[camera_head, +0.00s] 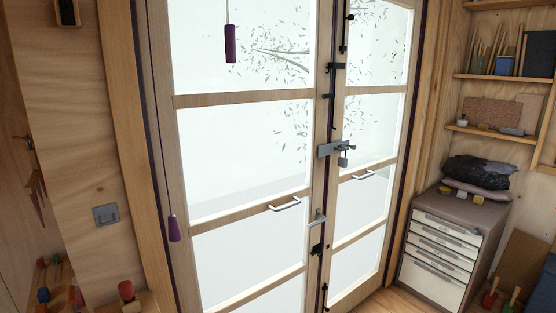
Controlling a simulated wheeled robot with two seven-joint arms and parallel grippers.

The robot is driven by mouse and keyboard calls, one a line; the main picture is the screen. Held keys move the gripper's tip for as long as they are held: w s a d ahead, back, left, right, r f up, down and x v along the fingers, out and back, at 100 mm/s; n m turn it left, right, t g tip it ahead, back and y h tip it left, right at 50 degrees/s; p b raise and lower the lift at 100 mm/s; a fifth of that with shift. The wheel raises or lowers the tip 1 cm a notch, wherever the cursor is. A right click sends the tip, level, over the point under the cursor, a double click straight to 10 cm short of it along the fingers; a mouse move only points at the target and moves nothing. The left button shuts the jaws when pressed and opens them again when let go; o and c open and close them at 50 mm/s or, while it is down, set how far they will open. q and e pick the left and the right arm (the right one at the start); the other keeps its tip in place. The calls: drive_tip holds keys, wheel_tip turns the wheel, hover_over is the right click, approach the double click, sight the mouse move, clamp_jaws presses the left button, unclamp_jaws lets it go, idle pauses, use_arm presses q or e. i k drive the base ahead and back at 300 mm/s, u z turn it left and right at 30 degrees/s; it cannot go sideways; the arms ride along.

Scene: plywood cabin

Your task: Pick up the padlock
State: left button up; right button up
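A small grey padlock (342,160) hangs from a metal hasp (330,149) on the double glass doors, right of where the two doors meet. It hangs upright below a dark latch piece beside the hasp. It is too small to tell whether its shackle is open or closed. Neither of my grippers shows in the head view.
The wood-framed doors (245,97) have white handles (285,204) and dark bolts along the middle. A drawer cabinet (450,245) with dark bags on top stands at the right, under shelves (500,77). Purple pulls (230,44) hang on cords at the left door. A strip of floor before the cabinet is clear.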

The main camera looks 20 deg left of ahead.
sight(342, 161)
drive_tip(key=z, duration=0.3)
drive_tip(key=i, duration=0.55)
drive_tip(key=z, duration=0.45)
drive_tip(key=i, duration=1.25)
drive_tip(key=u, duration=0.55)
